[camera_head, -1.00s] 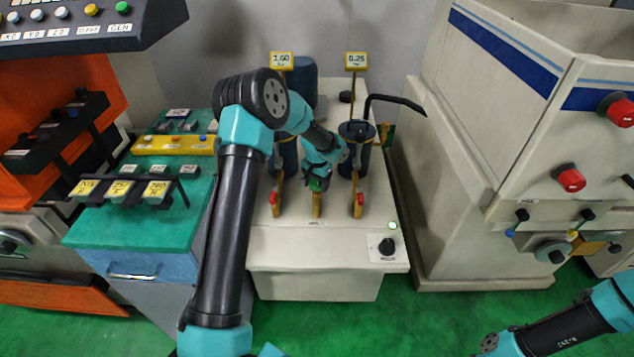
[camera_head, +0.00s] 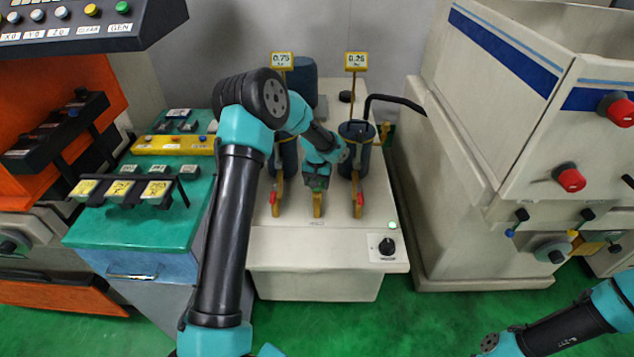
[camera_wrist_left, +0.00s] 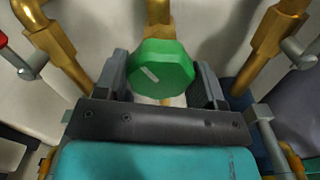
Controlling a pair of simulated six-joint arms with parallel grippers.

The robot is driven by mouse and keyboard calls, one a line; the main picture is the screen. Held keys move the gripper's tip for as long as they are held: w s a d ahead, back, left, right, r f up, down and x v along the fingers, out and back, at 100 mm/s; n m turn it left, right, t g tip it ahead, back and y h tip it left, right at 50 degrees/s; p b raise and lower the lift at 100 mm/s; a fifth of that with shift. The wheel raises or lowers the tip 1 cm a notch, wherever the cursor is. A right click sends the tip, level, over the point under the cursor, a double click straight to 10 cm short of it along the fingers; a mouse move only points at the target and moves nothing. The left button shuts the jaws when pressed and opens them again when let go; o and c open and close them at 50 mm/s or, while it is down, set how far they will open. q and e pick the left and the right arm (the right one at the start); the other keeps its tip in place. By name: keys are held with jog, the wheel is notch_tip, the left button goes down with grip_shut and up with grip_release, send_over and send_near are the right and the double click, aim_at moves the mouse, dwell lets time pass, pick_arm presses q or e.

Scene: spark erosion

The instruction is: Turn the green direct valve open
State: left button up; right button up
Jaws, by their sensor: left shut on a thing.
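The green valve knob (camera_wrist_left: 162,72) is faceted, with a short pale line on its face, and sits on a brass pipe (camera_wrist_left: 158,14) in the left wrist view. My left gripper (camera_wrist_left: 160,78) has one finger on each side of the knob and is shut on it. In the head view my left gripper (camera_head: 317,180) reaches down to the middle of three brass pipes on the pale cabinet, and it hides most of the knob. My right arm shows only at the lower right; its gripper is out of view.
Red-handled valves stand close to the left (camera_head: 273,198) and right (camera_head: 360,199) of the middle pipe. Two dark blue filter canisters stand behind, the right one (camera_head: 356,132) clearer. Yellow-framed displays (camera_head: 281,60) stand at the back. A black knob (camera_head: 387,246) is at the cabinet's front right.

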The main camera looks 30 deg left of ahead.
pick_arm(q)
jog(key=o, duration=0.9)
jog(key=shift+o, duration=0.2)
notch_tip(320, 180, up, 18)
jog(key=shift+f, duration=0.25)
